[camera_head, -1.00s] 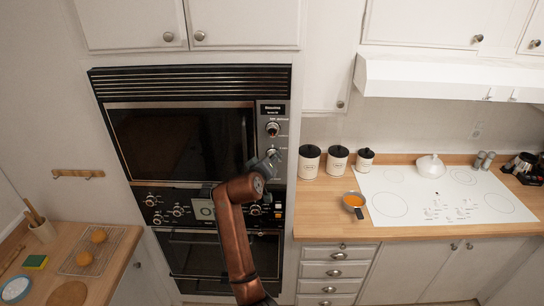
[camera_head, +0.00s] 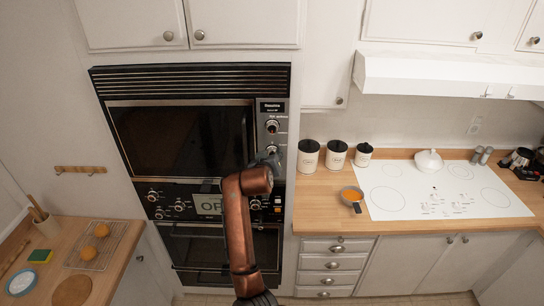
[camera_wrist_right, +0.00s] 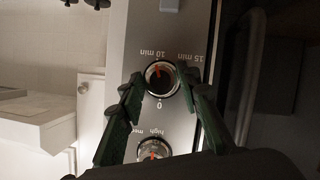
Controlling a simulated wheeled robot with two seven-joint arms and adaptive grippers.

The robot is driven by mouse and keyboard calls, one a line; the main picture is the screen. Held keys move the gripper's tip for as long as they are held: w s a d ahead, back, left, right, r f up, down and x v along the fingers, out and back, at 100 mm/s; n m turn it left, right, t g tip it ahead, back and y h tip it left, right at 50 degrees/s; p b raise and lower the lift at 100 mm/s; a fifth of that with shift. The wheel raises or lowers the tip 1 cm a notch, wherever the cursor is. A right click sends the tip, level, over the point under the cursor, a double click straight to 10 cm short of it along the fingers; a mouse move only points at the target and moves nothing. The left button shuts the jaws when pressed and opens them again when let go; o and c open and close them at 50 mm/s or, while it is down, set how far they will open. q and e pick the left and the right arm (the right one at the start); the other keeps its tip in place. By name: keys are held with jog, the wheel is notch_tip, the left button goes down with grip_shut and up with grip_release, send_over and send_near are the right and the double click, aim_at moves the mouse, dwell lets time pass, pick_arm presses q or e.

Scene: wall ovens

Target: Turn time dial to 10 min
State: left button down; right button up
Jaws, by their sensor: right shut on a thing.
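The time dial (camera_wrist_right: 161,79) is a round dark knob with a silver rim and an orange mark. It shows in the wrist view with labels 0, 10 min and 15 min upside down around it. The orange mark sits on the side of the 10 min label; its exact angle is hard to read. My right gripper (camera_wrist_right: 160,84) has its dark green fingers on either side of the dial, shut on it. In the head view, my right gripper (camera_head: 272,158) is at the lower knob of the upper oven's panel, mostly covering it. My left gripper is out of view.
A power dial (camera_wrist_right: 154,150) marked high and med sits beside the time dial; it is the upper knob in the head view (camera_head: 272,127). The oven door (camera_head: 180,140) is left of the panel.

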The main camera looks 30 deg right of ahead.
jog(key=shift+f, duration=0.2)
jog(key=o, duration=1.2)
jog(key=shift+r, duration=0.1)
jog(key=shift+c, duration=0.2)
jog(key=v, duration=0.7)
jog(key=shift+s+a, duration=0.15)
jog(key=shift+s, duration=0.1)
jog(key=shift+r, duration=0.1)
